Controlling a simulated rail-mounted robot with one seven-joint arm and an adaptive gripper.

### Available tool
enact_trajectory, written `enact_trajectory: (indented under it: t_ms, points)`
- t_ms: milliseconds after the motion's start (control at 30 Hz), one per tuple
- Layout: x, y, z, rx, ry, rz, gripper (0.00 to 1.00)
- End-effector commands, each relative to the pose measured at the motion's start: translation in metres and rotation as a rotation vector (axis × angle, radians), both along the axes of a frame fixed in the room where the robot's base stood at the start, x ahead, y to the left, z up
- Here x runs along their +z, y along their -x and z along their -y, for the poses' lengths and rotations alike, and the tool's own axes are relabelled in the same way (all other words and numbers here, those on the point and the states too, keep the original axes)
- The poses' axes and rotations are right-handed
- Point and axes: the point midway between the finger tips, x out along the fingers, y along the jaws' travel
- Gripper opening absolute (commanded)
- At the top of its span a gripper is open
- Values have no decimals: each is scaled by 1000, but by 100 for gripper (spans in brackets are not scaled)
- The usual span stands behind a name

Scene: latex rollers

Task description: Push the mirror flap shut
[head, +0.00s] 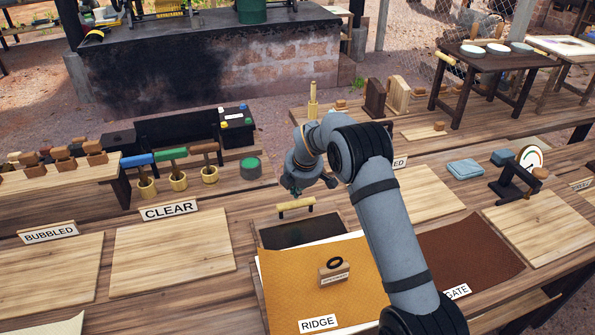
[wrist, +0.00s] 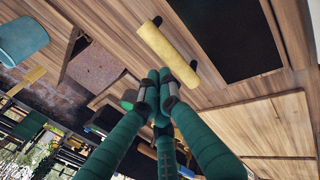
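A flat dark panel (head: 300,233), which looks like the mirror flap, lies at the middle of the bench behind the tan RIDGE sheet. A pale yellow wooden bar handle (head: 296,204) stands at its far edge. In the wrist view the dark panel (wrist: 228,35) and the yellow bar (wrist: 167,52) lie just beyond my fingers. My gripper (head: 293,190) is above and slightly behind the bar in the head view. Its green fingers (wrist: 160,88) come together at the tips with nothing between them. I cannot tell whether they touch the bar. The flap's hinge is not clear.
The RIDGE sheet (head: 318,290) carries a small wooden stamp block (head: 334,274). A brown leather sheet (head: 470,250) lies to the right. Wooden boards (head: 172,255) lie left. Wooden-handled tools in brass cups (head: 178,181) and a green-topped pot (head: 250,168) stand left of my gripper.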

Motion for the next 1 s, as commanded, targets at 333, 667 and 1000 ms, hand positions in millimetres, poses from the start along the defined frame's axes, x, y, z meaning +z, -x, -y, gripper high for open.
enact_trajectory:
  t_ms: [333, 667, 1000]
  points:
    - [62, 11, 0, 4, -1, 6, 0]
    - [111, 21, 2, 4, 0, 3, 0]
    - [122, 24, 3, 3, 0, 0, 0]
